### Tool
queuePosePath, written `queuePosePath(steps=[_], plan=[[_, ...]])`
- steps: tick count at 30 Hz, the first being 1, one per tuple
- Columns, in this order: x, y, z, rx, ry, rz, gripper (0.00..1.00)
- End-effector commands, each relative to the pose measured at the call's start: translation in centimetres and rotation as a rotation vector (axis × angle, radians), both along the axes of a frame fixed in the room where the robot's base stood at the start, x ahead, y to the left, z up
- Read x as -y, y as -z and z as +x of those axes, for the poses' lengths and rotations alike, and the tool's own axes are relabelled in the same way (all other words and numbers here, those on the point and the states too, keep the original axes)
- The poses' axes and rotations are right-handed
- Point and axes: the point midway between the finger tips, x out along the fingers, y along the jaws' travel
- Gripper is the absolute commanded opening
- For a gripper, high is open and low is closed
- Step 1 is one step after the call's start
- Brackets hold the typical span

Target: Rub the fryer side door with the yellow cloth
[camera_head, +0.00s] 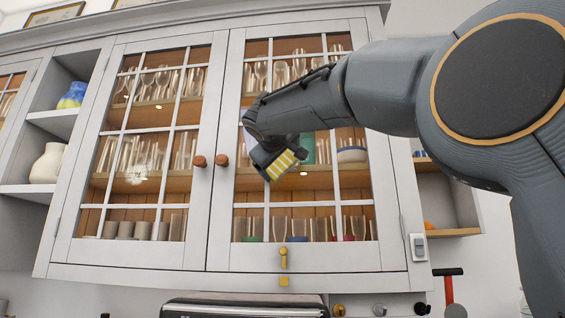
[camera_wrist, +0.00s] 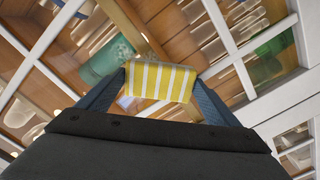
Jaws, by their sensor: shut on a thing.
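The yellow cloth (camera_wrist: 160,82), with white stripes, is folded over between the fingers of my gripper (camera_wrist: 161,84). In the head view the cloth (camera_head: 281,166) hangs at the end of my gripper (camera_head: 272,157). The gripper is shut on it, in front of the glazed right door (camera_head: 388,256) of the cabinet. The left door (camera_head: 77,253) is also glazed and shut. Each door has a round brown knob. I cannot tell from the head view whether the cloth touches the glass. Nothing in view is clearly a fryer, so I cannot tell which door is on its side.
Glasses and cups fill the shelves behind both doors. An open shelf at left holds a cream vase (camera_head: 47,163) and a blue-yellow vase (camera_head: 72,95). A metallic appliance (camera_head: 245,306) is below the doors. My arm hides part of the right side.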

Motion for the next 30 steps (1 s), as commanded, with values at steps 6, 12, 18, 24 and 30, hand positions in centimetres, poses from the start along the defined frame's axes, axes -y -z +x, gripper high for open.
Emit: queuePosePath(steps=[6, 12, 18, 24, 30], plan=[[0.1, -1.3, -0.1, 0.001, 0.001, 0.000, 0.67], [1.0, -1.2, -0.2, 0.001, 0.002, 0.000, 0.67], [2.6, -1.2, -0.5, 0.001, 0.004, 0.001, 0.67], [3.8, -1.2, -0.7, 0.001, 0.002, 0.001, 0.67], [4.4, -1.2, -0.8, 0.000, 0.003, -0.001, 0.67]])
